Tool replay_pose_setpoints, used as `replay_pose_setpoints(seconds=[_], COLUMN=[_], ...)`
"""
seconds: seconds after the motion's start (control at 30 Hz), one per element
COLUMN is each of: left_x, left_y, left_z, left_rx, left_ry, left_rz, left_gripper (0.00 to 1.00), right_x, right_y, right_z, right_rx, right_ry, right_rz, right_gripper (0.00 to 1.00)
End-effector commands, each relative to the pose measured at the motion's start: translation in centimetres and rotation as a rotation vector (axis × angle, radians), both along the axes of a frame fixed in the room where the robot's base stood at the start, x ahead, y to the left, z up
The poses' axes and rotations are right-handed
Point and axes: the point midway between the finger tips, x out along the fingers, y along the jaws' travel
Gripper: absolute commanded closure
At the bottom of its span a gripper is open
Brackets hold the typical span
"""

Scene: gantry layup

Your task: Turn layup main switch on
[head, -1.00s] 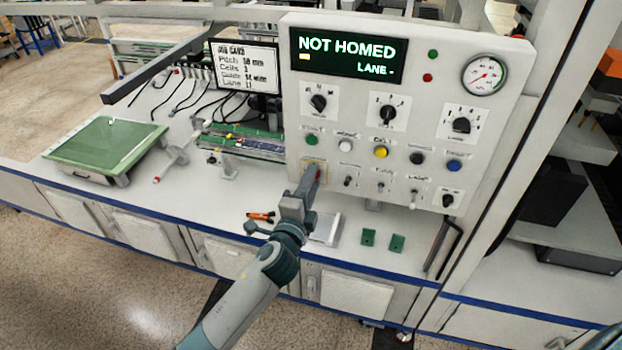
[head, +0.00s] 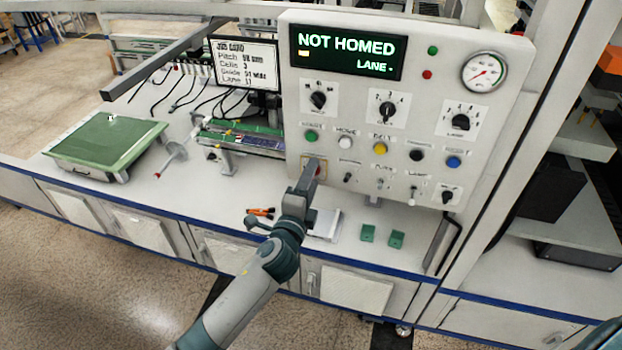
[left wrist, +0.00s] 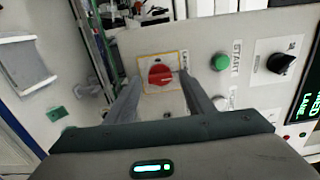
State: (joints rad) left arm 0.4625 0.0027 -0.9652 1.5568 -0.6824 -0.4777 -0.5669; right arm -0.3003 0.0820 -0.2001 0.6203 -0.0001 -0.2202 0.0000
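The main switch is a red rotary knob (left wrist: 160,75) on a yellow-edged plate at the lower left of the control panel. In the head view its yellow-edged plate (head: 323,171) shows just past my gripper, which covers much of it. My left gripper (head: 314,168) is at the panel, right in front of the switch. In the left wrist view the two fingers (left wrist: 157,88) stand apart on either side of the knob, with nothing between them that they visibly press. The panel display (head: 346,53) is lit and reads NOT HOMED. My right gripper is not in view.
The control panel (head: 420,110) carries a green button (head: 311,136), selector knobs, small toggles and a gauge (head: 484,72). On the bench lie a green board (head: 107,140), an orange-handled tool (head: 261,212) and two green blocks (head: 368,233). The bench's front left is clear.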

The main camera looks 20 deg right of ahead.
Motion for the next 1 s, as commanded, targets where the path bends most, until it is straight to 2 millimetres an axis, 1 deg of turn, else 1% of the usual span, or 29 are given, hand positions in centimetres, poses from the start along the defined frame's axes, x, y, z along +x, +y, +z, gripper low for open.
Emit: replay_pose_setpoints(seconds=[0.27,0.47,0.67,1.0], left_x=[-0.4,-1.8,-4.3,-9.6], left_y=[0.3,1.3,2.9,6.5], left_z=[0.0,-0.1,-0.2,-0.2], left_rx=[-0.001,-0.002,-0.002,-0.002], left_ry=[0.000,0.000,0.000,0.000], left_rz=[0.000,0.000,-0.001,-0.001], left_gripper=[0.52,0.52,0.52,0.52], right_x=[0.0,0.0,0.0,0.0], right_y=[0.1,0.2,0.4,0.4], right_z=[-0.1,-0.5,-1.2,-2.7], right_rx=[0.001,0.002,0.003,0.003], right_ry=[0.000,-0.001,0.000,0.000], right_rz=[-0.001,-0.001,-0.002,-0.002], right_gripper=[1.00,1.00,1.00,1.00])
